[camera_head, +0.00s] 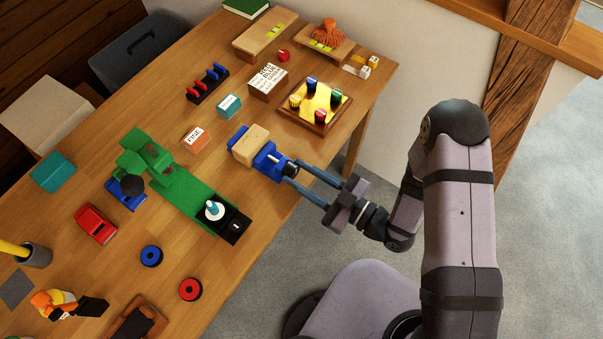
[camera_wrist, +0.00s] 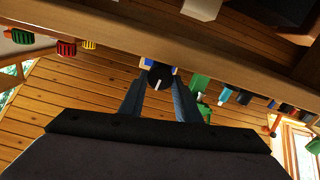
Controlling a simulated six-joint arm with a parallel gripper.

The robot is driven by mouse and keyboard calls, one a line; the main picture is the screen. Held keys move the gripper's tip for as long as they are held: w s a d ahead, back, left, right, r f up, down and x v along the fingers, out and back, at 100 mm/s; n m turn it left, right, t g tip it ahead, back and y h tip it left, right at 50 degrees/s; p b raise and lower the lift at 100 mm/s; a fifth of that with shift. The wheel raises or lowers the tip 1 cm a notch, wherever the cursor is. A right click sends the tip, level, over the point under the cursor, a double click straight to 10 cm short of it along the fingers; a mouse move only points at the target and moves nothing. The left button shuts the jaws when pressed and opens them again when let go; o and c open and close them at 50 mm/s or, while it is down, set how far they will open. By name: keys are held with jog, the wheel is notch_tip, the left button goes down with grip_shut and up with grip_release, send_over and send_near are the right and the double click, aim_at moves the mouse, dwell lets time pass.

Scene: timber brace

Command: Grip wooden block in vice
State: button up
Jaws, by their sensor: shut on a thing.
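The blue vice (camera_head: 271,161) sits near the right edge of the wooden table in the head view. The pale wooden block (camera_head: 250,144) lies between its blue jaws; I cannot tell whether both jaws touch it. My gripper (camera_head: 290,171) reaches in from the right, its two long blue-grey fingers at the near end of the vice. In the wrist view the fingers (camera_wrist: 159,86) are shut on the dark round vice handle (camera_wrist: 160,77), which bears a white mark. A little blue of the vice shows behind the handle. The block is hardly visible there.
A green machine (camera_head: 187,189) stands left of the vice. An orange box (camera_head: 195,138) and a teal box (camera_head: 229,106) lie beyond it. A yellow board with coloured knobs (camera_head: 319,101) is at the back right. Bare tabletop lies between vice and board.

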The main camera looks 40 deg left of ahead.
jog(key=m, duration=0.5)
jog(key=shift+w+p, duration=0.1)
jog(key=shift+p, duration=0.25)
jog(key=shift+f+m+p, duration=0.1)
jog(key=shift+m+p, duration=0.25)
jog(key=shift+m, duration=1.85)
jog(key=o, duration=1.1)
jog(key=shift+c, duration=0.2)
jog(key=shift+w, duration=0.1)
